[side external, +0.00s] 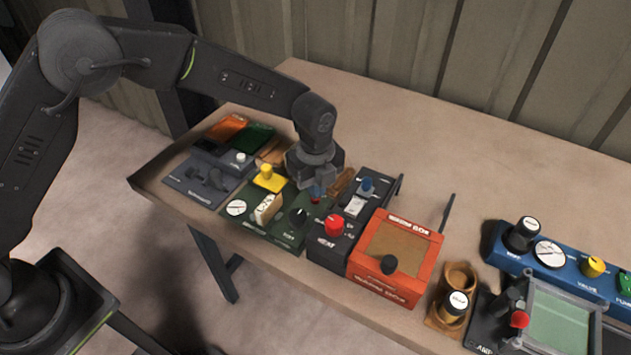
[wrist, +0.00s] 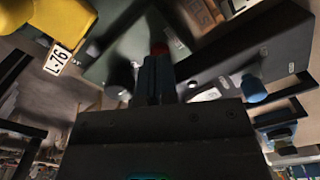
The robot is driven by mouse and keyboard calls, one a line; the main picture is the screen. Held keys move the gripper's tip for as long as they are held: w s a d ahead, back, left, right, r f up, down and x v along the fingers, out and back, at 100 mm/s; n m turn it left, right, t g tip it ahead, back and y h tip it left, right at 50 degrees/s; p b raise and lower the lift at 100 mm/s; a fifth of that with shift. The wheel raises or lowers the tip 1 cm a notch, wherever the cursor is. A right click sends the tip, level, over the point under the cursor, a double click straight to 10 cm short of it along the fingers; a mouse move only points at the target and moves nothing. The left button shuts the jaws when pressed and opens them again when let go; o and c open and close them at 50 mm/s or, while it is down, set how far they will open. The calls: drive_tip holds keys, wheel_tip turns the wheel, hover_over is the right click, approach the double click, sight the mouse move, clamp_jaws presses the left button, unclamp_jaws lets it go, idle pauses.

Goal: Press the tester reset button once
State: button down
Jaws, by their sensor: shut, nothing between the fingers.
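A small red button (side external: 315,200) shows on a dark green panel (side external: 292,233) in the middle of the bench. This looks like the reset button, but I cannot read its label. My gripper (side external: 317,190) is shut and empty, pointing down right above the button. A black knob (side external: 297,216) stands on the same panel.
A blue valve panel (side external: 570,280) lies at the right. The back of the bench (side external: 440,150) is clear.

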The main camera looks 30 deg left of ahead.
drive_tip(key=shift+f, duration=0.6)
idle(0.8)
drive_tip(key=shift+r, duration=3.05)
